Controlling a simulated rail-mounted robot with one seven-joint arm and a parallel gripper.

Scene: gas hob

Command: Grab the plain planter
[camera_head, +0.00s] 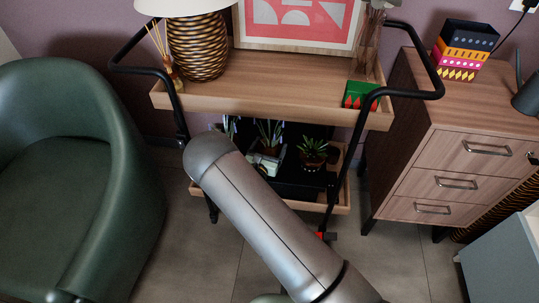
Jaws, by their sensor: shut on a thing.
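Several small potted plants stand on the lower shelf of a wooden trolley. One is a spiky plant in a dark reddish pot (313,162). To its left, a pale, light-coloured planter (268,161) with upright leaves is partly hidden behind my arm. More leaves show further left, their pot hidden. I cannot tell for sure which one is the plain planter. My grey arm reaches up from the bottom right and its rounded end covers part of the lower shelf. My gripper is hidden behind it, so its hold cannot be seen.
The trolley's top shelf (285,85) carries a patterned lamp (198,48), a framed print (298,20) and a green box (360,94). Black rails frame the trolley. A green armchair (75,175) stands left, a drawer cabinet (455,160) right. Some floor is clear.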

